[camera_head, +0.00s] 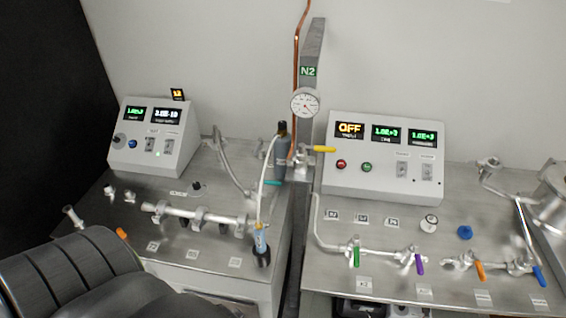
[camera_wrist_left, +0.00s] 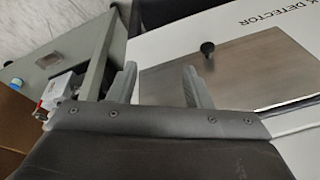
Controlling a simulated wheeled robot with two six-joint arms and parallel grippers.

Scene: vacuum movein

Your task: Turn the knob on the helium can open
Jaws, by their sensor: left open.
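The helium can appears to be the slim dark grey cylinder (camera_head: 282,160) with a black top, standing at the back between the two benches in the head view. A pale hose runs from its top down to a blue-and-black nozzle (camera_head: 261,243) at the front edge of the left bench. The knob on the can is too small to make out clearly. My left gripper (camera_wrist_left: 158,85) is open, with nothing between its fingers, above a white panel lettered "K DETECTOR" (camera_wrist_left: 255,25). My left arm fills the head view's lower left. My right gripper is out of view.
A pipe with a pressure gauge (camera_head: 305,103) and yellow-handled valve (camera_head: 324,149) stands beside the can. Control boxes stand on the left (camera_head: 153,140) and right (camera_head: 384,158). Valves and pipes crowd both benches. In the wrist view, a black knob (camera_wrist_left: 208,48) stands over a steel plate.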

